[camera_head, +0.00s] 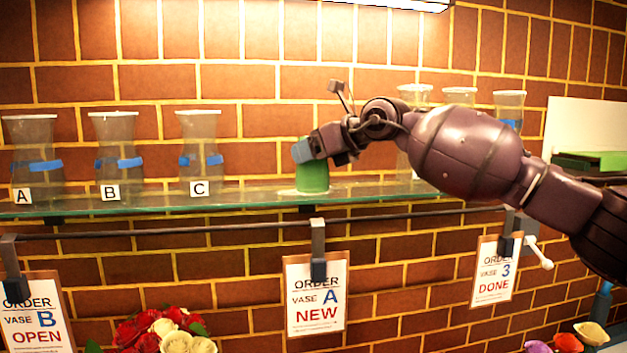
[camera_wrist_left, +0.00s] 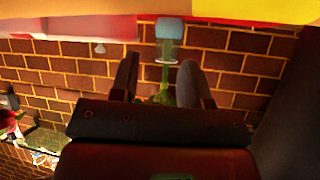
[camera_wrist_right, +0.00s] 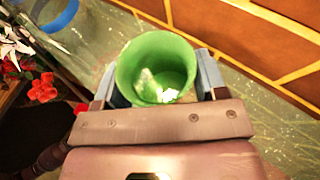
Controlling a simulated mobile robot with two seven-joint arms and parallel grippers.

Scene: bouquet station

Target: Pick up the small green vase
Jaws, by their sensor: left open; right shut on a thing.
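The small green vase (camera_head: 313,178) is upright at the glass shelf (camera_head: 250,196), right of clear vase C. My right gripper (camera_head: 308,152) reaches it from the right and is shut on its upper part. In the right wrist view, the open-topped green vase (camera_wrist_right: 157,65) sits between the two fingers of the right gripper (camera_wrist_right: 158,82), and its inside looks empty. I cannot tell whether its base touches the shelf. My left gripper (camera_wrist_left: 158,68) shows only in the left wrist view, open, with brick wall beyond its fingers.
Clear vases with blue bands, A (camera_head: 33,158), B (camera_head: 117,158) and C (camera_head: 200,155), stand left on the shelf. More clear vases (camera_head: 509,106) stand behind my right arm. Order boards (camera_head: 316,292) hang below from a rail (camera_head: 250,227). Roses (camera_head: 165,330) are at lower left.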

